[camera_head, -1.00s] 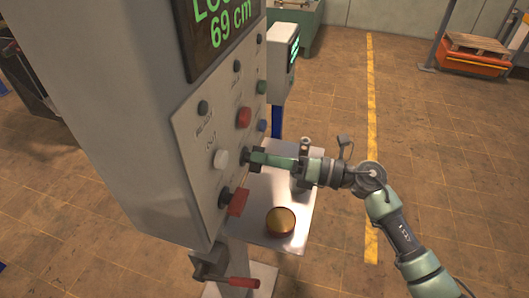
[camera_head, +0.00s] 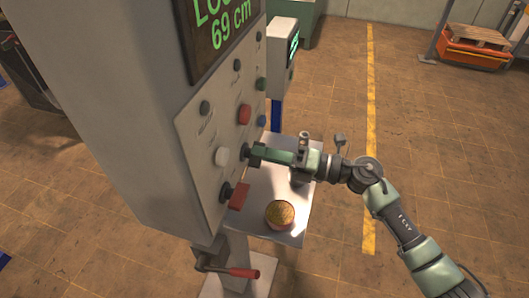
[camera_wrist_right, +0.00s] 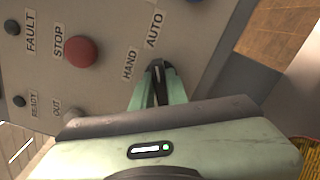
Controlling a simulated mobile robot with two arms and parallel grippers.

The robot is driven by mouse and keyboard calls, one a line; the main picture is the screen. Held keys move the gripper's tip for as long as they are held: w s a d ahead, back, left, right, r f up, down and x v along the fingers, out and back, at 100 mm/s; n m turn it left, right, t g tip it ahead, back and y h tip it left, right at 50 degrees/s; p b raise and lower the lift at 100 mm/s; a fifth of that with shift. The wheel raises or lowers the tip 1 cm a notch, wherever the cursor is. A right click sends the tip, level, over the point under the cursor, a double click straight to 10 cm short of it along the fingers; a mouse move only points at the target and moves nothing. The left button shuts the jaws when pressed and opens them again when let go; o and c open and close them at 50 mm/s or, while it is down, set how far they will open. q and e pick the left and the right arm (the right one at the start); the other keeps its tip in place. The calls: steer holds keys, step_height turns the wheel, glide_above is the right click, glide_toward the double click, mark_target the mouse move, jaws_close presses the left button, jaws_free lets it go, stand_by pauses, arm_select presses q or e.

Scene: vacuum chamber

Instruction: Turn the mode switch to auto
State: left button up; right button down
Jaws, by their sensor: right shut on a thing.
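The grey control panel (camera_head: 212,135) faces right on a tall cabinet. The mode switch (camera_wrist_right: 158,66) is a small dark knob low on the panel, below the printed words HAND and AUTO in the right wrist view. My right gripper (camera_head: 255,154) reaches the panel from the right. Its dark fingertips (camera_wrist_right: 160,76) are shut around the switch and hide most of it, so I cannot tell which word the knob points at. My left gripper is not in view.
A red lever (camera_head: 239,196) sits below my gripper. A metal shelf (camera_head: 258,222) holds a round golden-topped piece (camera_head: 280,214). A red-handled crank (camera_head: 243,272) sticks out below.

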steer(key=c, duration=1.4)
jaws_free()
steer(key=shift+d, duration=0.15)
steer(key=b+v, duration=0.3)
steer(key=v, duration=0.4)
steer(key=shift+d, duration=0.3)
